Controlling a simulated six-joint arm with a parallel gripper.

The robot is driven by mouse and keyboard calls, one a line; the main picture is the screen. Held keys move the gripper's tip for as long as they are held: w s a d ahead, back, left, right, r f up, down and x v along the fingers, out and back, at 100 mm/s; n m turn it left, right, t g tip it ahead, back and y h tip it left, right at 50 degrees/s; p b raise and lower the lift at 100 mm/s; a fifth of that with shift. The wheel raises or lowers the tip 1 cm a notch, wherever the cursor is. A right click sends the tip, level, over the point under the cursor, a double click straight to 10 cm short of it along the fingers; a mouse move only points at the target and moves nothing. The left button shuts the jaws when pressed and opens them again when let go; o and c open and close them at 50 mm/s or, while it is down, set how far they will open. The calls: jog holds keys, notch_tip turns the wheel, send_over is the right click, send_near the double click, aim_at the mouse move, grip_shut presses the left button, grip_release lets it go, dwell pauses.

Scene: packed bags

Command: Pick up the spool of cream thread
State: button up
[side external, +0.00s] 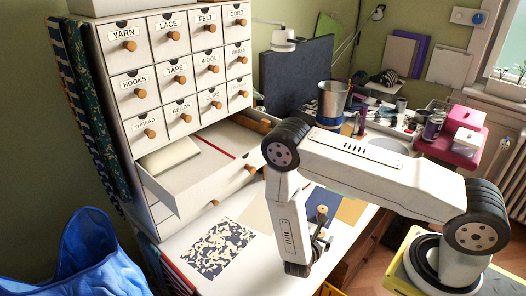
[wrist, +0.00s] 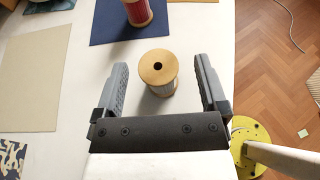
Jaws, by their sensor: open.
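In the wrist view, a spool of pale, cream-looking thread (wrist: 160,90) stands upright on the white table, its round wooden top with a dark centre hole facing the camera. My gripper (wrist: 159,62) is open, one finger to the left and one to the right of this spool. There are gaps on both sides, and neither finger visibly touches it. In the side view my gripper (side external: 321,243) is low over the table beside the dark blue sheet, and the cream spool cannot be made out clearly there.
A red thread spool (wrist: 138,12) stands on a dark blue sheet (wrist: 108,22) beyond the cream one. A beige sheet (wrist: 30,75) lies left. The table edge and wooden floor (wrist: 275,75) are right. A drawer cabinet (side external: 185,70) with an open drawer (side external: 205,165) stands behind.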

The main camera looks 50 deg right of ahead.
aim_at(321, 232)
jog(key=shift+x, duration=1.55)
grip_shut()
jog(key=shift+r, duration=0.25)
jog(key=shift+r, duration=0.8)
jog(key=s+a+r, duration=0.4)
jog(key=s+r, duration=0.7)
jog(key=s, duration=0.2)
jog(key=shift+s, duration=0.2)
